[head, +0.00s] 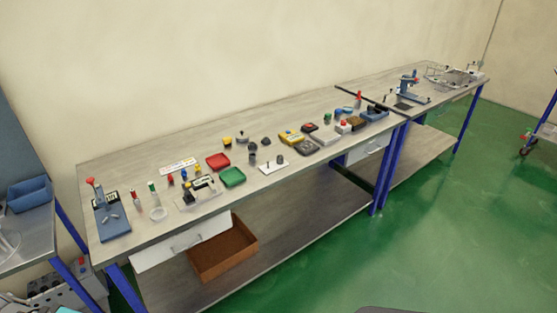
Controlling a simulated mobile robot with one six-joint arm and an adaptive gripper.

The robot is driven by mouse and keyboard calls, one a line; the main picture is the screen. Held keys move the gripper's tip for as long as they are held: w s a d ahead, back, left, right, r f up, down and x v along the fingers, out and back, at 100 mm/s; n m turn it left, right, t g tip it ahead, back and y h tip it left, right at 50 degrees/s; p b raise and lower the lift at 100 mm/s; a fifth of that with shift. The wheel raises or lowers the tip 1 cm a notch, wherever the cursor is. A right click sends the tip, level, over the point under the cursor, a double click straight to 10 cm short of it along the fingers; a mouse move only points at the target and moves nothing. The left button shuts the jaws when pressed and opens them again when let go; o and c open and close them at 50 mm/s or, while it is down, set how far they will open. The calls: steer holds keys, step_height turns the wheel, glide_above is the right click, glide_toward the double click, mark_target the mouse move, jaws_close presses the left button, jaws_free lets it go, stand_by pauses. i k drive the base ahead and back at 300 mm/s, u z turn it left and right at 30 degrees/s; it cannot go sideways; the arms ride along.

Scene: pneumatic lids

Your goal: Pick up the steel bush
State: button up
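I cannot single out the steel bush for sure at this size. Several small dark grey parts stand mid-bench: a dark cylinder (252,159), a dark piece (280,159) by a white plate (274,167), and a dark lump (266,141) further back. They rest on the long grey workbench (320,112). My gripper is not in view, so its state does not show.
A red tray (218,161) and a green tray (232,177) lie left of the dark parts. A blue press-like fixture (113,225) stands at the bench's left end. A brown box (222,252) sits below. Green floor (430,230) is open at the right.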

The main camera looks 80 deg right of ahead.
mark_target(253, 158)
steer(key=k, duration=1.8)
steer(key=z, duration=1.95)
steer(key=i, duration=0.9)
steer(key=z, duration=0.1)
